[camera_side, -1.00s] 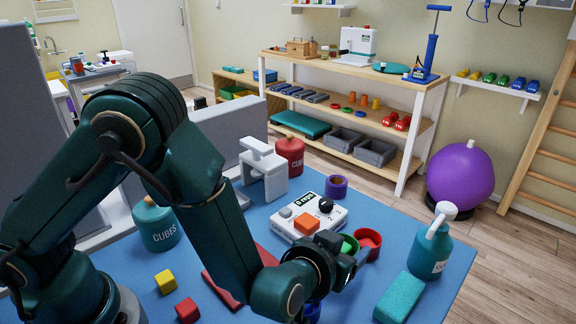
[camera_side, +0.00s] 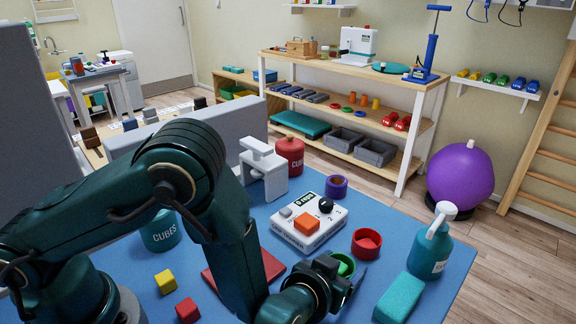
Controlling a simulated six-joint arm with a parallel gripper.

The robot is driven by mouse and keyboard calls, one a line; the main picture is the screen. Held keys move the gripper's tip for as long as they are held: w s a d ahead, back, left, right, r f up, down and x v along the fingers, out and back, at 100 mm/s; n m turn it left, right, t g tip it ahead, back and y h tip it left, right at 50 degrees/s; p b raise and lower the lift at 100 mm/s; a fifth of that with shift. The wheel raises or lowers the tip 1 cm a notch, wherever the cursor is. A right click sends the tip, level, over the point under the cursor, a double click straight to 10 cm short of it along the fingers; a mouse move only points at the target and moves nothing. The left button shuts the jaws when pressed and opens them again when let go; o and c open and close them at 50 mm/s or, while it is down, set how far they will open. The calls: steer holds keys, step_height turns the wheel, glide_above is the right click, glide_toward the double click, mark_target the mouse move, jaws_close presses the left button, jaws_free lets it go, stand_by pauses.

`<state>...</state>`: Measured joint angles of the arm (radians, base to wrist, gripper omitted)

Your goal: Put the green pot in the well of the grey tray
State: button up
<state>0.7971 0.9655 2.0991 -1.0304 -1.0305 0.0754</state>
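The green pot (camera_side: 344,263) is a small open cup right at my gripper (camera_side: 350,280), near the front middle of the blue table. The dark gripper covers its lower part. One finger shows on its right side; the other is hidden. The pot has moved together with the gripper, so the gripper appears shut on it. Whether the pot touches the table is hidden. I cannot make out the grey tray or its well on the table; my arm covers much of the front.
A red pot (camera_side: 367,244) stands just behind and right. Yellow (camera_side: 165,281) and red (camera_side: 187,310) cubes lie left of my arm.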

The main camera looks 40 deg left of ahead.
steer(key=o, duration=0.3)
steer(key=shift+r, duration=0.1)
steer(key=shift+v, duration=2.6)
